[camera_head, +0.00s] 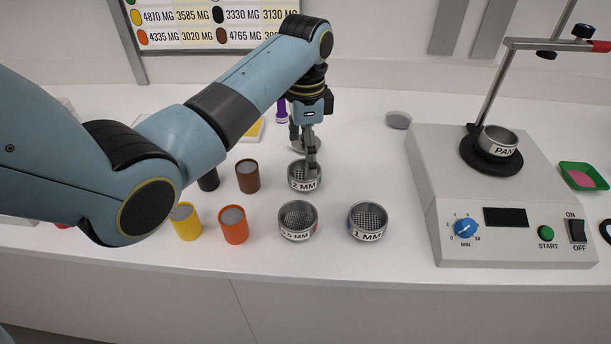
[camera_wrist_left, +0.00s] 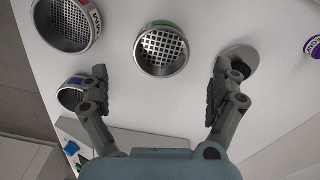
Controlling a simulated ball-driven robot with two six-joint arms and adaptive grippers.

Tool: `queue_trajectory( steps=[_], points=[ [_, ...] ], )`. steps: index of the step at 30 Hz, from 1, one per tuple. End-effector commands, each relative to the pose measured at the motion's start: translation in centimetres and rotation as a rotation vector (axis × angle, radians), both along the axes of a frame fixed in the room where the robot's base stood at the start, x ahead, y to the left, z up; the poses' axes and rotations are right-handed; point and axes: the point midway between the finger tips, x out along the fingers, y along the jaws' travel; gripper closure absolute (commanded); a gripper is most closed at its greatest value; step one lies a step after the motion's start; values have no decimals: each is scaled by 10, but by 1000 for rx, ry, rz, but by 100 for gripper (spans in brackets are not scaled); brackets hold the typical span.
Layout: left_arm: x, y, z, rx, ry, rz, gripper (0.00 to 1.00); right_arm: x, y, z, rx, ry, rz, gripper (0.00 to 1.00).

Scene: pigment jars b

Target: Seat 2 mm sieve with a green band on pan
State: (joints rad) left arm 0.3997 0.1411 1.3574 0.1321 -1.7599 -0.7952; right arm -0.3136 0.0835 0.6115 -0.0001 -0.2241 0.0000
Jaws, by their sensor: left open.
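The 2 mm sieve (camera_head: 304,184) is a short metal cup labelled "2 MM" on the white table, under my left gripper. In the left wrist view the sieve (camera_wrist_left: 163,50) shows its mesh and a green band at its far rim. My left gripper (camera_head: 311,168) points down at it in the head view and partly covers it. In the wrist view the fingers of my left gripper (camera_wrist_left: 160,78) are wide apart, with the sieve just ahead between them, and they hold nothing. The pan (camera_head: 500,142) sits on the black round holder of the shaker at the right. My right gripper is not in view.
The 0.5 mm sieve (camera_head: 298,222) and 1 mm sieve (camera_head: 367,222) stand close in front. Yellow (camera_head: 186,222), orange (camera_head: 233,226) and brown (camera_head: 247,176) jars stand left. The shaker (camera_head: 470,205) has an upright rod and clamp arm (camera_head: 555,45) near the pan.

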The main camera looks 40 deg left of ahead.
Motion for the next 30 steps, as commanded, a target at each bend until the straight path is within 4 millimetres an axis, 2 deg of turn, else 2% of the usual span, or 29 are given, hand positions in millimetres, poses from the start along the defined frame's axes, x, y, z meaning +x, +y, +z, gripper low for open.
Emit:
queue_trajectory(
  steps=[5,12,20,30],
  points=[
    [-1,1,-17,0,1,1,4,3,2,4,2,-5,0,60],
    [-1,2,-51,-1,-1,1,4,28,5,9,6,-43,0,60],
    [-1,2,-55,-1,-2,0,4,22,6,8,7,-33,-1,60],
    [-1,2,-55,0,-1,0,48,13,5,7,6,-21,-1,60]
  ],
)
